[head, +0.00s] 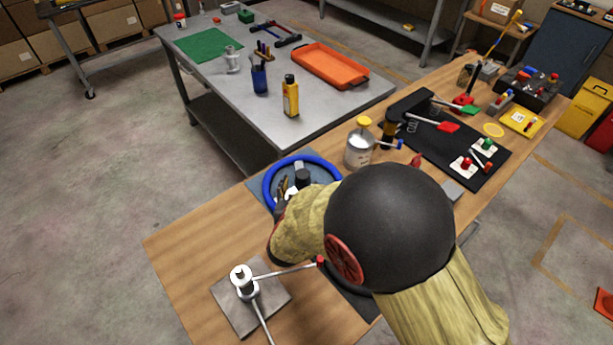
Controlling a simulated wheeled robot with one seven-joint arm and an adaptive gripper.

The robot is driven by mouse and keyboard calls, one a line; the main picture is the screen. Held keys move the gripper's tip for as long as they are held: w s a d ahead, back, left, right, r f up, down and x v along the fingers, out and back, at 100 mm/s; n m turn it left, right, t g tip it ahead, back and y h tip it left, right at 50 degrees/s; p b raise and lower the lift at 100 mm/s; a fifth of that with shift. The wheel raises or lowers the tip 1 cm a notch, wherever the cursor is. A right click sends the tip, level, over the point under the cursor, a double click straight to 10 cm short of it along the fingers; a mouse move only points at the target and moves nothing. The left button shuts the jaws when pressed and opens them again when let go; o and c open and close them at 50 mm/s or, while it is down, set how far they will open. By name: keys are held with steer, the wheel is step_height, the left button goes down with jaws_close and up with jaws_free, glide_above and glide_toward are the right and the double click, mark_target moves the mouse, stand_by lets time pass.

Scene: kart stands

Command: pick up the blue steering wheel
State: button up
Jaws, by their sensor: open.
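The blue steering wheel (268,188) lies on a grey-blue mat on the wooden bench, near the middle of the head view. Its left and upper rim shows; the lower right part is hidden behind my arm. My gripper (284,187) is over the wheel's left inner side, with dark fingers showing near the hub. It is open. I cannot tell from this view whether the fingers touch the rim.
A metal stand with rods (244,281) is at the front left of the bench. A metal can (359,149) stands just behind my arm. A black mat (485,178) with small parts lies right. A grey metal table (210,79) stands behind.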

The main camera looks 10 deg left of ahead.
mark_target(302, 177)
steer(key=b+x, duration=0.2)
steer(key=x, duration=0.4)
steer(key=shift+w+d, duration=0.1)
steer(key=shift+w, duration=0.3)
steer(key=shift+r, duration=0.1)
steer(key=shift+c, duration=0.6)
jaws_close()
steer(key=shift+r, duration=0.1)
